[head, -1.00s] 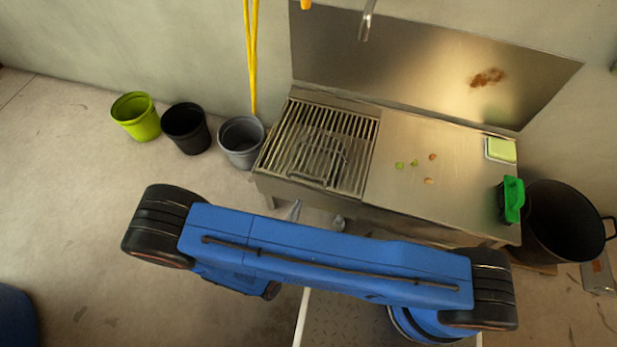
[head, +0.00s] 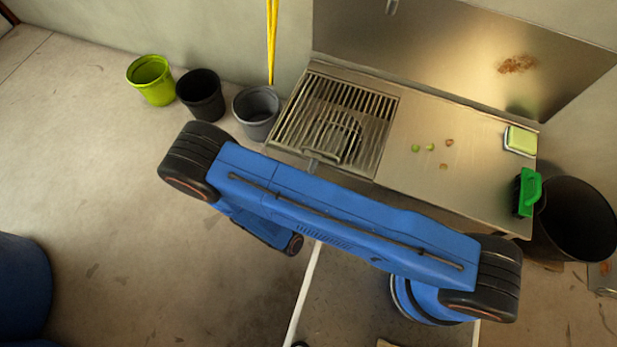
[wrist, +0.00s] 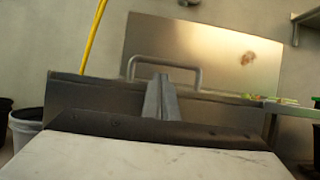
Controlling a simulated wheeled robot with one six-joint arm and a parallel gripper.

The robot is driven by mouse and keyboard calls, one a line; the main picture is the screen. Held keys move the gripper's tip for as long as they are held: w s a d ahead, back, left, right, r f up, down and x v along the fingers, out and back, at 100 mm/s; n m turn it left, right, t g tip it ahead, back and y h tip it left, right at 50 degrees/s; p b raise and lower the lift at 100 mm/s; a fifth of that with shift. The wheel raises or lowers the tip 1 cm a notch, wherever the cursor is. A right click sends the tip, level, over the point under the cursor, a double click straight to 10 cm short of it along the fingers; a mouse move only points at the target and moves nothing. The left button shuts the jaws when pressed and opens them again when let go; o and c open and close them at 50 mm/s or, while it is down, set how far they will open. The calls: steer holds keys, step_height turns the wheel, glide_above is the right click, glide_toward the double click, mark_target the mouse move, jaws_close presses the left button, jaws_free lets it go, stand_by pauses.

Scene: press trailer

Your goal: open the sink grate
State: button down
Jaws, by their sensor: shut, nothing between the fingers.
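The sink grate (head: 340,97) is a barred metal panel lying flat over the left part of the steel sink unit (head: 455,190). A raised loop handle (head: 338,121) stands on its near part. In the wrist view the handle (wrist: 181,65) rises just beyond and above my fingers. My gripper (wrist: 160,80) is shut and empty, its fingers in line with the handle opening. In the head view my gripper (head: 316,160) shows as a grey tip at the grate's near edge. Whether it touches the handle or grate I cannot tell.
Green (head: 151,80), black (head: 200,95) and grey (head: 256,112) buckets stand left of the sink. The left floor is open.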

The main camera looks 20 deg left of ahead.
steer(key=shift+x, duration=1)
steer(key=shift+r, duration=0.1)
